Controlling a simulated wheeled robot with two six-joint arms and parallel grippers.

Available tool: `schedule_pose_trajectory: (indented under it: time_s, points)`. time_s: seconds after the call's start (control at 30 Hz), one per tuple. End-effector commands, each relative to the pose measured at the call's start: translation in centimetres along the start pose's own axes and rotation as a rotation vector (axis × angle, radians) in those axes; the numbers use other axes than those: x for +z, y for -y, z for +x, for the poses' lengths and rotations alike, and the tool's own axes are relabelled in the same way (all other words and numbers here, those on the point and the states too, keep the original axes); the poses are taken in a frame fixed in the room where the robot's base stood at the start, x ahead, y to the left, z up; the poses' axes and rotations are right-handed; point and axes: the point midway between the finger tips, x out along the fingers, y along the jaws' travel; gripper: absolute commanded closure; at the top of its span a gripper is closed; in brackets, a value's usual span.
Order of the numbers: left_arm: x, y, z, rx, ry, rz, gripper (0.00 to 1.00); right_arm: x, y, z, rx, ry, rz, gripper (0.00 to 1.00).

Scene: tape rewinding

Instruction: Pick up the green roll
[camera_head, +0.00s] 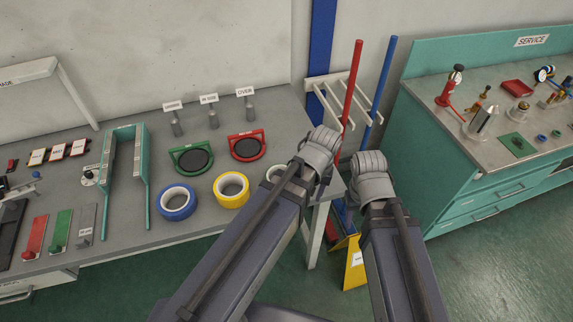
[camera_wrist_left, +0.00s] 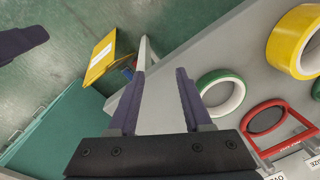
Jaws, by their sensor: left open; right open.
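The green roll (camera_wrist_left: 203,80) lies flat on the grey workbench; its white inner ring shows in the left wrist view. In the head view the roll (camera_head: 271,173) is largely hidden behind my left arm. My left gripper (camera_wrist_left: 159,72) is open and empty, above the bench's edge, with one finger close beside the roll; touching cannot be told. In the head view my left gripper is hidden behind its wrist. My right gripper (camera_head: 371,165) is right of the left one, past the bench's end; its jaws barely show and nothing is seen in it.
A yellow roll (camera_head: 231,190) and a blue roll (camera_head: 177,202) lie left of the green roll. A red holder (camera_head: 247,147) and a green holder (camera_head: 192,160) stand behind them. A yellow sign (camera_head: 355,265) is on the floor. A service bench (camera_head: 450,125) stands at right.

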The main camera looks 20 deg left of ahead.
Motion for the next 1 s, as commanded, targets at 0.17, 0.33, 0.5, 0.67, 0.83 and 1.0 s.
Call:
schedule_pose_trajectory:
  time_s: [0.17, 0.33, 0.5, 0.67, 0.83, 1.0]
  points:
    - [-6.2, 3.9, -3.4, 0.019, -0.038, -0.43, 0.5, 0.2, -0.4, -3.8, 0.0, 0.0, 0.0, 0.5]
    - [-8.8, 6.3, -4.2, 0.034, -0.059, -0.674, 0.5, 0.3, -0.5, -4.9, 0.0, 0.0, 0.0, 0.5]
    - [-9.3, 6.8, -4.2, 0.038, -0.065, -0.737, 0.5, 0.3, -0.5, -4.9, 0.0, 0.0, 0.0, 0.5]
    - [-9.2, 6.8, -3.3, 0.038, -0.064, -0.735, 0.5, 0.2, -0.4, -4.0, 0.0, 0.0, 0.0, 0.5]
    - [-9.3, 6.8, -1.7, 0.038, -0.064, -0.734, 0.5, 0.1, -0.2, -2.5, 0.0, 0.0, 0.0, 0.5]
    - [-9.4, 6.8, -1.5, 0.038, -0.064, -0.733, 0.5, 0.1, -0.2, -2.2, 0.0, 0.0, 0.0, 0.5]
